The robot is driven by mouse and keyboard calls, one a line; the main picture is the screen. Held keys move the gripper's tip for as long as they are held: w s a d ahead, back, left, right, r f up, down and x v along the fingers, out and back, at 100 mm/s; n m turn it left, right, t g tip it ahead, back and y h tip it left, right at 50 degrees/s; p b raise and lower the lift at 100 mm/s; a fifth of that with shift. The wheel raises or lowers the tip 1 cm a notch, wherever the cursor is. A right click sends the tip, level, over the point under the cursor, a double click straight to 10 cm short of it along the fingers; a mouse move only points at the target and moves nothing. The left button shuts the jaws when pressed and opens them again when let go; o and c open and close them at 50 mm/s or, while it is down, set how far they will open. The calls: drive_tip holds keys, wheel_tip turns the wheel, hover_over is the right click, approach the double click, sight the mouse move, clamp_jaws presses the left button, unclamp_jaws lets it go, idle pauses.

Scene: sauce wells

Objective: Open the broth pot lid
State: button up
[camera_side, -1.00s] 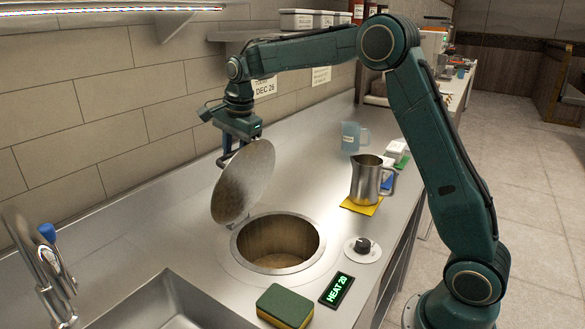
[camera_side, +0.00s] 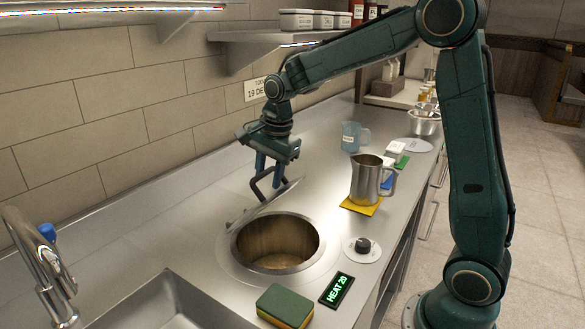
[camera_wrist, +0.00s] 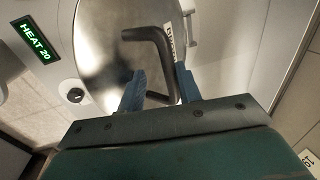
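The round steel broth pot lid (camera_side: 256,210) stands raised at the back rim of the broth pot (camera_side: 279,238), seen nearly edge-on in the side view. The pot's opening shows uncovered. In the wrist view the lid's shiny top face (camera_wrist: 105,45) carries a black bent handle (camera_wrist: 154,48) and a white label, partly hidden. My gripper (camera_side: 267,175) is behind the lid at the handle. In the wrist view my gripper's blue fingers (camera_wrist: 160,75) stand apart on either side of the handle, with a gap at the left finger, so they look open.
A steel pitcher (camera_side: 365,178) stands on a yellow mat right of the pot, with a blue jug (camera_side: 350,136) behind. A knob (camera_side: 362,246), a HEAT 20 display (camera_side: 337,290) and a sponge (camera_side: 285,303) lie in front. A sink and faucet (camera_side: 45,265) are at left.

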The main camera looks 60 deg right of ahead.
drive_tip(key=s+f, duration=0.7)
drive_tip(key=f, duration=0.1)
drive_tip(key=shift+s+f, duration=0.4)
drive_tip(key=shift+r, duration=0.1)
wheel_tip(320, 180, up, 16)
drive_tip(key=s, duration=0.1)
drive_tip(key=shift+f, duration=0.2)
idle(2.6)
drive_tip(key=shift+c, duration=0.4)
